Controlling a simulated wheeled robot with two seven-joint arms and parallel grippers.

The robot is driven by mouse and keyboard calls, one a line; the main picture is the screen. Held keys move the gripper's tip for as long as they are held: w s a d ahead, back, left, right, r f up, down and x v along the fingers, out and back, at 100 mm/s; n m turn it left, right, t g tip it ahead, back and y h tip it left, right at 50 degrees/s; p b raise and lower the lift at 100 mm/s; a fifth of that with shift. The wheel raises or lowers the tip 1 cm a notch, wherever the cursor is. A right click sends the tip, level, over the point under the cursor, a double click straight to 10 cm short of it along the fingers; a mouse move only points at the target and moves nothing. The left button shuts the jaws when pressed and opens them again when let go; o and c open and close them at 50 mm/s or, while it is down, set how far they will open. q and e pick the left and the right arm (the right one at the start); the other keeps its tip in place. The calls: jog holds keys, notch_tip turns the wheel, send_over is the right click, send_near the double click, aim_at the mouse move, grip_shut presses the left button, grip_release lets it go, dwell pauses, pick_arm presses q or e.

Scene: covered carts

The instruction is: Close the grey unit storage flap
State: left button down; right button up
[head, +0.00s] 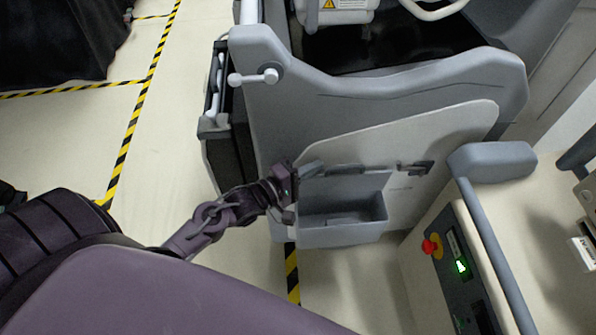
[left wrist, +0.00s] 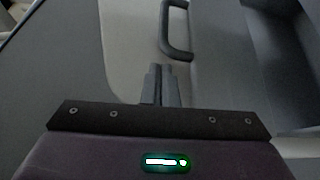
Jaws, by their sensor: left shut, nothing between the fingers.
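The grey unit (head: 380,95) stands in the middle of the head view, with a pale side panel (head: 445,140). A grey storage box (head: 345,232) sticks out low on that panel; its top is open and its inside shows. I cannot tell the flap apart from this box. My left gripper (head: 311,169) is at the box's upper left corner, its fingers shut and empty. In the left wrist view the shut fingers (left wrist: 160,85) point at the pale panel, just short of a dark handle (left wrist: 175,32). I cannot tell whether they touch anything. My right gripper is not in view.
A console with a red button (head: 431,246) and a grey rail (head: 490,250) stands close on the right. A grey lever (head: 254,77) juts from the unit's left side. Open floor (head: 170,140) with yellow-black tape lies to the left.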

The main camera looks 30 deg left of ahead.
pick_arm(q)
jog(key=shift+w+d, duration=0.25)
jog(key=shift+w, duration=0.3)
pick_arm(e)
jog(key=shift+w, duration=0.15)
pick_arm(q)
jog(key=shift+s+f, duration=0.1)
